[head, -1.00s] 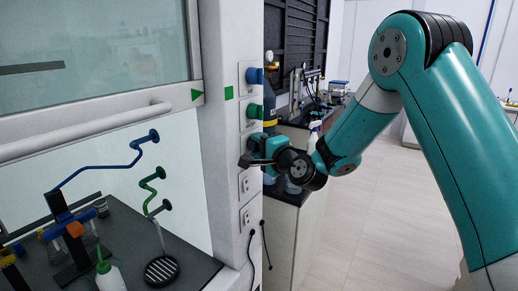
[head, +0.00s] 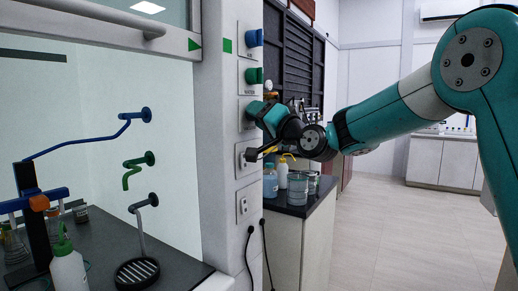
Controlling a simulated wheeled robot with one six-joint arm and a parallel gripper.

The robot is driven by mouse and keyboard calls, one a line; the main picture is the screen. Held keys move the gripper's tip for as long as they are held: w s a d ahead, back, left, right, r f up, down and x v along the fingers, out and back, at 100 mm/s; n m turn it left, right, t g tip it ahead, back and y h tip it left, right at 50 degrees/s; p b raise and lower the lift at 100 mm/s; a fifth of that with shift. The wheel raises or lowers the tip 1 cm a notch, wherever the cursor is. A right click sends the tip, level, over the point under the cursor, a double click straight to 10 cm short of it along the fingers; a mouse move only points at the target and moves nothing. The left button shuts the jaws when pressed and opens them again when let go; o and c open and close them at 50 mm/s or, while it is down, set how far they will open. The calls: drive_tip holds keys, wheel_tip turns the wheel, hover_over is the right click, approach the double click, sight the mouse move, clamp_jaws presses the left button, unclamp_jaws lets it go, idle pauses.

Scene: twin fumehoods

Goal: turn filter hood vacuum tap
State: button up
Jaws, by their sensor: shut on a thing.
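A column of tap plates runs down the white post beside the hood. The top plate bears a blue tap (head: 254,38) and the one below it a green tap (head: 253,76). My gripper (head: 255,110) is at the third plate (head: 245,104), below the green tap. It is shut on the tap there, the vacuum tap by the task's name. The gripper hides nearly all of this tap, so its handle angle cannot be told. A dark part of my gripper slants down toward the socket below.
Sockets (head: 243,204) with hanging black cords are below the taps. Inside the left hood are blue, green and grey spouts, a white bottle (head: 69,270) and a round drain (head: 137,272). A bench (head: 300,207) with bottles stands behind my gripper. Floor at right is clear.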

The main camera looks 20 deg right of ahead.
drive_tip(key=n+y+b, duration=0.1)
drive_tip(key=n+b, duration=0.2)
drive_tip(key=b, duration=0.1)
drive_tip(key=f+n+y+b, duration=0.1)
drive_tip(key=n+y+b, duration=0.1)
drive_tip(key=n+b, duration=0.1)
drive_tip(key=shift+w+d+g+b, duration=0.1)
drive_tip(key=shift+g+b, duration=0.3)
drive_tip(key=shift+b, duration=0.3)
drive_tip(key=n+b, duration=0.1)
drive_tip(key=n+y+b, duration=0.1)
drive_tip(key=n+b, duration=0.1)
drive_tip(key=shift+r+g, duration=0.25)
drive_tip(key=shift+g, duration=0.15)
drive_tip(key=shift+r+n+y, duration=0.1)
drive_tip(key=shift+n+y, duration=0.2)
drive_tip(key=shift+n, duration=0.2)
drive_tip(key=shift+r+n+y+b, duration=0.1)
drive_tip(key=shift+n+y+b, duration=0.2)
drive_tip(key=shift+b, duration=0.05)
drive_tip(key=o, duration=0.9)
